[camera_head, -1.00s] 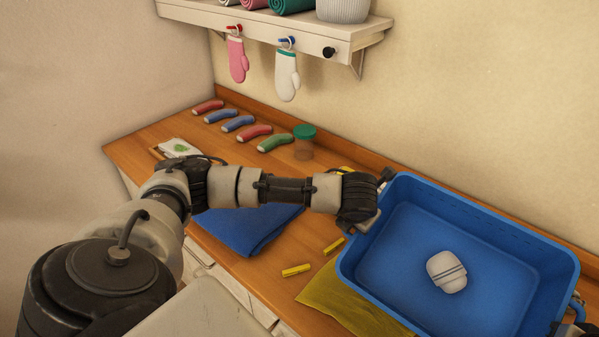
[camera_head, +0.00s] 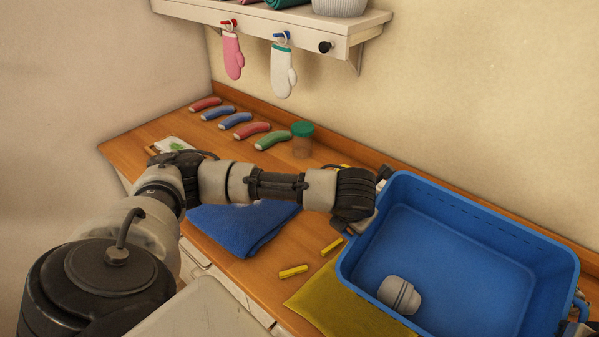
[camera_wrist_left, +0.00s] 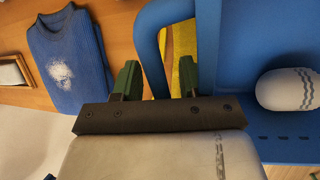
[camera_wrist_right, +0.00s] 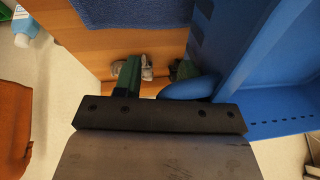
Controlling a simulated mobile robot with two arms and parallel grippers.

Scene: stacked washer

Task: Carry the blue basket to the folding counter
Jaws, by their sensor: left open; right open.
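The blue basket (camera_head: 470,262) is at the right of the head view, over the wooden counter (camera_head: 290,240); I cannot tell whether it rests on it. A white striped sock roll (camera_head: 399,295) lies inside, near its front left. My left gripper (camera_head: 380,203) is at the basket's left end. In the left wrist view its open fingers (camera_wrist_left: 158,78) stand on either side of the blue handle (camera_wrist_left: 148,45). My right gripper (camera_wrist_right: 157,75) is open at the other end, its right finger beside a blue handle (camera_wrist_right: 188,89); in the head view it is mostly cut off.
A yellow cloth (camera_head: 345,303), a blue knitted garment (camera_head: 240,225) and yellow pieces (camera_head: 293,271) lie left of the basket. A shelf with mitts (camera_head: 284,72) hangs above.

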